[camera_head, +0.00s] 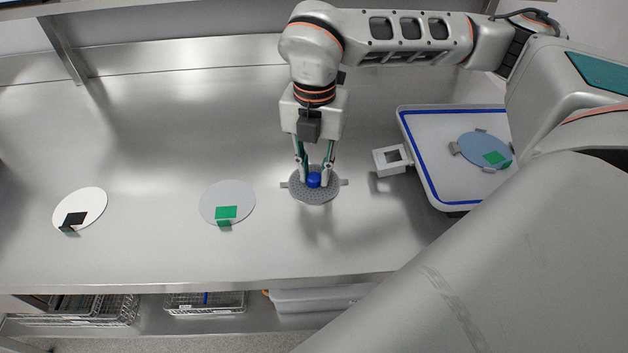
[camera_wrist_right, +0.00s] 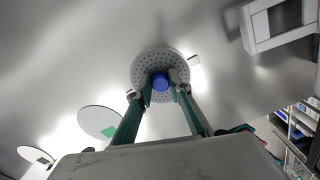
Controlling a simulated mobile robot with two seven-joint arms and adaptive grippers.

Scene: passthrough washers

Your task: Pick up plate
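A round grey perforated plate (camera_head: 300,196) with small side tabs and a blue knob (camera_head: 314,180) is at the middle of the steel counter. In the wrist view the same plate (camera_wrist_right: 145,68) and knob (camera_wrist_right: 160,81) show in front of the fingers. My right gripper (camera_head: 315,178) points down over this plate, one finger on each side of the knob. The fingertips are very close to the knob; I cannot tell whether they touch it. A grey plate (camera_head: 228,196) with a green block and a white plate (camera_head: 90,203) with a black block lie to the left. My left gripper is not in view.
A white tray (camera_head: 440,165) with a blue border stands at the right, holding a blue-grey disc (camera_head: 478,146) with a green block. A grey square-holed handle (camera_head: 392,160) sits at its left side. Wire baskets (camera_head: 205,302) are below the counter. The counter's back left is clear.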

